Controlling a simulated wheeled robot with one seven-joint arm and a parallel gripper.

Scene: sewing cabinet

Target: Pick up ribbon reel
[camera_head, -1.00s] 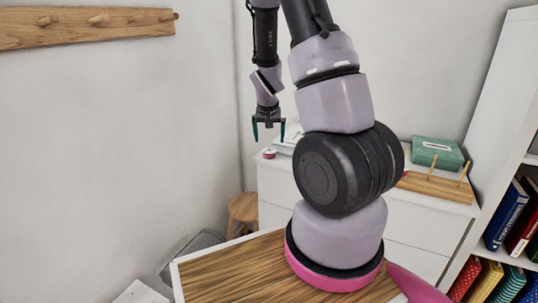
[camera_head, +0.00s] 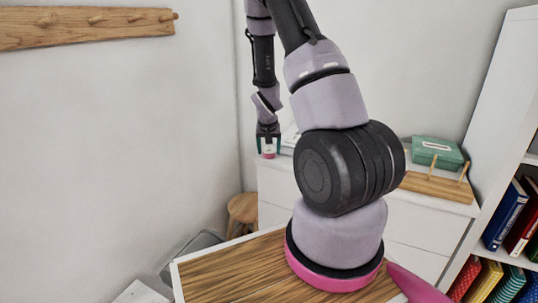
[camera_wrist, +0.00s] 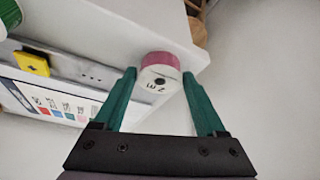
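The ribbon reel (camera_wrist: 160,72) is a small cylinder with a pink band and a white face marked with dark lettering. It stands near the edge of the white cabinet top (camera_wrist: 135,30). My gripper (camera_wrist: 158,75) is open, with its green fingertips on either side of the reel. A small gap seems to show between each finger and the reel. In the head view the gripper (camera_head: 268,149) is low at the cabinet's left end, and the reel (camera_head: 268,155) shows as a pink spot between the fingers.
In the wrist view a yellow item (camera_wrist: 32,62), a printed chart (camera_wrist: 50,105) and a green-and-white round item (camera_wrist: 8,15) lie left of the reel. A green box (camera_head: 437,152) and a wooden pegged board (camera_head: 436,186) sit farther right on the cabinet. A wooden stool (camera_head: 243,209) stands below left.

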